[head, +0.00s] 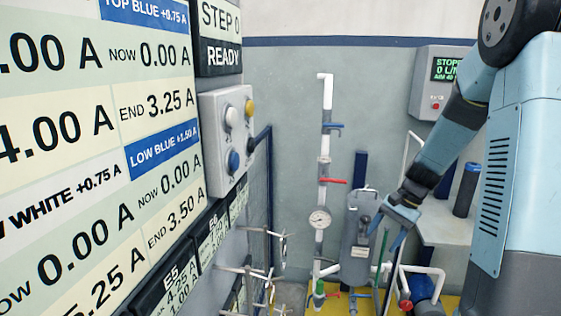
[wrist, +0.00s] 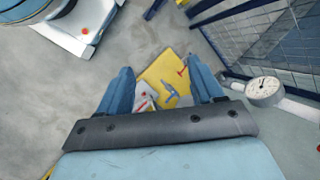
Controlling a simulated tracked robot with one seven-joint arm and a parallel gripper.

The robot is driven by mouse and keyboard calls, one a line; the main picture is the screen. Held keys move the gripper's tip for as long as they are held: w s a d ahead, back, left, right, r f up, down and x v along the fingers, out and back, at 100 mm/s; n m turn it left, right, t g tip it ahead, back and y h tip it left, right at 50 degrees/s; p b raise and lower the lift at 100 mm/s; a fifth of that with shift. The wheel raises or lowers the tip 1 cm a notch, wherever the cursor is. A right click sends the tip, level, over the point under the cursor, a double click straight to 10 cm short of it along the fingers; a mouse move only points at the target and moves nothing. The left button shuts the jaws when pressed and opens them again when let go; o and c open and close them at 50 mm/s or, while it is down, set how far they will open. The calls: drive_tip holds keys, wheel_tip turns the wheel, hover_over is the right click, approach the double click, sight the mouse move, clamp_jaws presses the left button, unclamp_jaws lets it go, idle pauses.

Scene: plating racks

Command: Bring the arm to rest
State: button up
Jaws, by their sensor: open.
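My arm, light blue with dark joints, comes in from the upper right of the head view and hangs downward. My gripper (head: 386,238) is at its lower end, in front of the pipework and grey canister. In the wrist view my gripper (wrist: 159,66) has two blue fingers spread well apart, with nothing held between them. Beyond the gap lie a yellow floor patch (wrist: 163,66) and parts with red and blue handles. I cannot tell whether the fingers touch anything in the head view.
A large panel of current readings (head: 85,130) fills the left. A button box (head: 228,130) is beside it. A vertical white pipe (head: 325,150) with valves and a gauge (head: 320,219) stands behind, near a grey canister (head: 357,245). A wall display box (head: 440,85) hangs at right.

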drive_tip(key=s+a+r+n+t+h, duration=0.2)
drive_tip(key=s+r+n+t, duration=0.1)
drive_tip(key=s+r, duration=0.7)
drive_tip(key=s+a+r+n+t+h, duration=0.3)
drive_tip(key=s+r+n, duration=0.2)
drive_tip(key=s+r, duration=0.4)
drive_tip(key=shift+s+r+t, duration=0.3)
drive_tip(key=shift+s+r, duration=0.05)
drive_tip(key=shift+s, duration=0.85)
